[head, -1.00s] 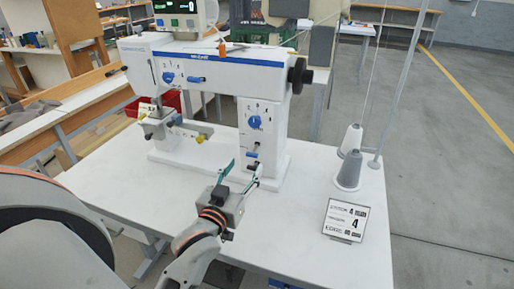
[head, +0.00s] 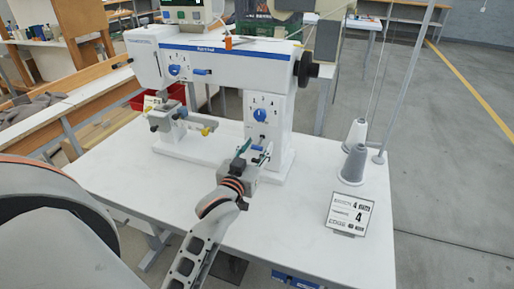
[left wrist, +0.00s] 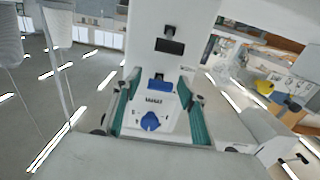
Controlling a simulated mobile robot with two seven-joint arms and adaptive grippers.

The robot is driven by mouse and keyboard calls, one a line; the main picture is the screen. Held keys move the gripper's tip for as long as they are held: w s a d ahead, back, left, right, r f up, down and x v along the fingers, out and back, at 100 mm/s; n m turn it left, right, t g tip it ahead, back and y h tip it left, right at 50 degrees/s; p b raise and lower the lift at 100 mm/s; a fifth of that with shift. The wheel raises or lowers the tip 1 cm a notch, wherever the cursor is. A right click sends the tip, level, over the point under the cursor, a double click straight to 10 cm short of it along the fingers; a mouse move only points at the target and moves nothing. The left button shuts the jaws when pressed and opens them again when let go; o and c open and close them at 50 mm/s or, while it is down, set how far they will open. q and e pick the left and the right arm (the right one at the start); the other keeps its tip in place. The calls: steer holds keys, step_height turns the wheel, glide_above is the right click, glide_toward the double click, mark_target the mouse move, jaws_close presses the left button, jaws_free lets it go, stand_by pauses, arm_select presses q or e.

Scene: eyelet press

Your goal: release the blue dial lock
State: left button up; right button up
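A blue dial (head: 260,115) sits on the front of the white machine's right pillar (head: 278,135). A short blue bar (head: 257,148) is below it. In the left wrist view, which looks upside down, the dial (left wrist: 151,121) and the bar (left wrist: 160,86) show between the two teal finger pads. My left gripper (head: 251,158) is open in front of the lower pillar, fingers pointing at it. The pads (left wrist: 160,118) are spread apart with nothing between them that I can see held. Whether a fingertip touches the pillar I cannot tell. My right gripper is out of view.
Another blue dial (head: 175,70) and a blue lever (head: 202,72) are on the upper arm. A red bin (head: 150,97) is behind.

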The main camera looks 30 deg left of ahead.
arm_select(q)
steer(key=c, duration=0.6)
steer(key=shift+f+t+b, duration=0.3)
steer(key=shift+f+b, duration=0.1)
steer(key=shift+b, duration=0.15)
steer(key=shift+f+t+b, duration=0.15)
steer(key=shift+t+b, duration=0.25)
steer(key=shift+b, duration=0.15)
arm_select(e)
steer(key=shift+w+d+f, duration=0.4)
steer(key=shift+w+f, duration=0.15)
arm_select(q)
steer(key=o, duration=1.1)
steer(key=shift+v, duration=3.65)
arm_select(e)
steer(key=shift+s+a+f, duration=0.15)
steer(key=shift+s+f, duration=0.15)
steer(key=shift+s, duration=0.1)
